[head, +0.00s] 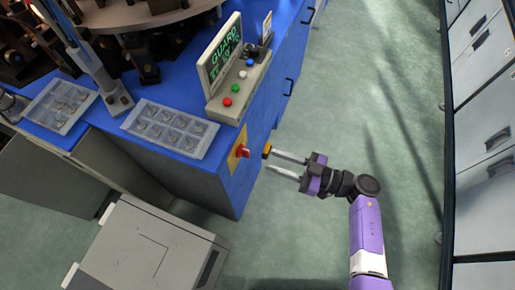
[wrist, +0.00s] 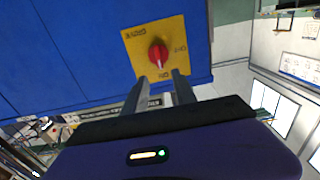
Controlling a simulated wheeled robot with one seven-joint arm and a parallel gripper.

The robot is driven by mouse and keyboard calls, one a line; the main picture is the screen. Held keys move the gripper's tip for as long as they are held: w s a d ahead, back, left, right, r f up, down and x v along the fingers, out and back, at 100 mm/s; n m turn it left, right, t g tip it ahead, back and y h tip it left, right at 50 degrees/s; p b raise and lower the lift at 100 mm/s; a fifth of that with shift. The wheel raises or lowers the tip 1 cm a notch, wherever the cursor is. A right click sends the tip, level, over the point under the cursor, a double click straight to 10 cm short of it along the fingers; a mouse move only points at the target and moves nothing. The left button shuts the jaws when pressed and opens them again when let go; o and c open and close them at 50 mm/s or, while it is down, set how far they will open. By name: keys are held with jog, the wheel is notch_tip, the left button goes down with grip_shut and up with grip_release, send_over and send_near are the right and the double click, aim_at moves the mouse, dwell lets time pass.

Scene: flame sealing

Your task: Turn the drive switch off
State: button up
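The drive switch is a red rotary knob (head: 241,151) on a yellow plate (head: 233,163) on the side of the blue bench. In the wrist view the red knob (wrist: 158,54) sits mid-plate, just beyond my fingertips, on the yellow plate (wrist: 137,48) with lettering around it. The lettering is tilted and only partly legible. My gripper (head: 272,161) is to the right of the knob in the head view, apart from it, with its fingers spread and nothing between them. Its two fingers also show in the wrist view (wrist: 158,82), pointing at the knob.
The blue bench (head: 190,172) carries a control box (head: 240,92) with coloured buttons and a screen, and two trays (head: 170,130) of small parts. A grey cabinet (head: 150,245) stands below. Open green floor (head: 345,100) lies to the right, with white drawers (head: 485,150) beyond.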

aim_at(244, 152)
jog(key=x, duration=0.7)
jog(key=shift+a, duration=0.2)
grip_shut()
